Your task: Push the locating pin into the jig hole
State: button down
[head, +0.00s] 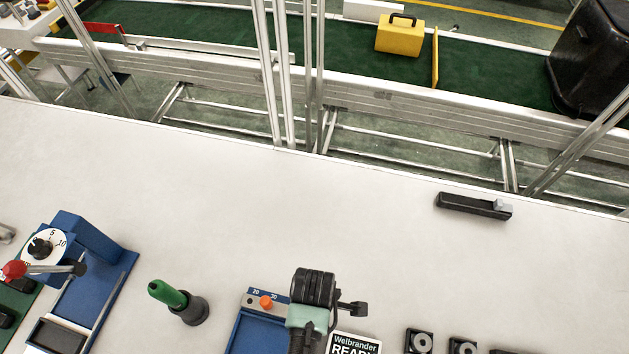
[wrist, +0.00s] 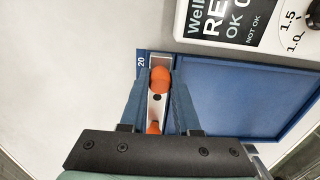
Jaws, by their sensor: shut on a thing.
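In the wrist view an orange locating pin (wrist: 160,82) sits between the two blue-grey fingers of my gripper (wrist: 160,75), which are shut on it. Below it is the pale strip of the blue jig (wrist: 250,82), with a dark hole (wrist: 157,98) beside the pin. How far the pin sits in a hole cannot be told. A second orange piece (wrist: 153,127) shows on the strip nearer the palm. In the head view an orange knob (head: 266,302) stands on the strip of the jig (head: 255,333). My gripper (head: 306,318) is to its right; its fingertips and the held pin are hidden there.
A dark-green-handled tool (head: 170,295) stands left of the jig. A blue dial fixture (head: 88,237) is farther left, with a red-knobbed lever. A label sign (head: 352,344) is close on the right. A black bar (head: 470,206) lies behind; the middle table is clear.

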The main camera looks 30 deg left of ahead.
jog(key=shift+r+p, duration=2.5)
jog(key=shift+p, duration=0.2)
